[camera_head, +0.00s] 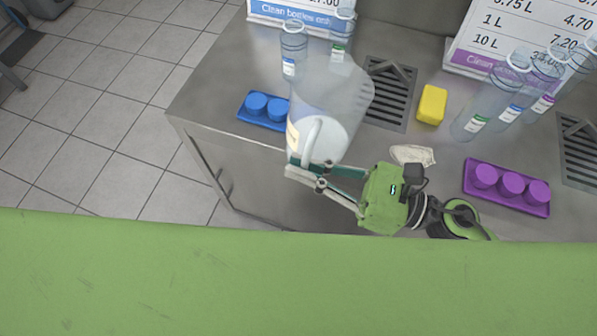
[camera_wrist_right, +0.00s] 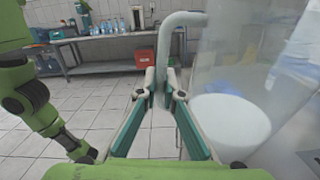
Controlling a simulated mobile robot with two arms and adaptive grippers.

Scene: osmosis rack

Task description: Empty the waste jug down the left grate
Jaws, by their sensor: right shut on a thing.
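The waste jug (camera_head: 345,92) is a large clear vessel with whitish contents in its lower part. In the head view it is over the front part of the steel counter, left of the left grate (camera_head: 392,100) and overlapping its edge in the picture. My right gripper (camera_head: 308,172) is shut on the jug's handle (camera_head: 312,138). In the right wrist view the fingers (camera_wrist_right: 162,92) close around the pale handle (camera_wrist_right: 162,60), with the jug (camera_wrist_right: 250,85) to the right. The jug looks roughly upright. Its clearance above the counter cannot be told. My left gripper is not in view.
A yellow sponge (camera_head: 432,104), a crumpled cloth (camera_head: 413,155), a purple tray (camera_head: 508,205), several bottles (camera_head: 485,105) and another grate (camera_head: 578,150) are to the right. Price signs (camera_head: 490,35) stand behind.

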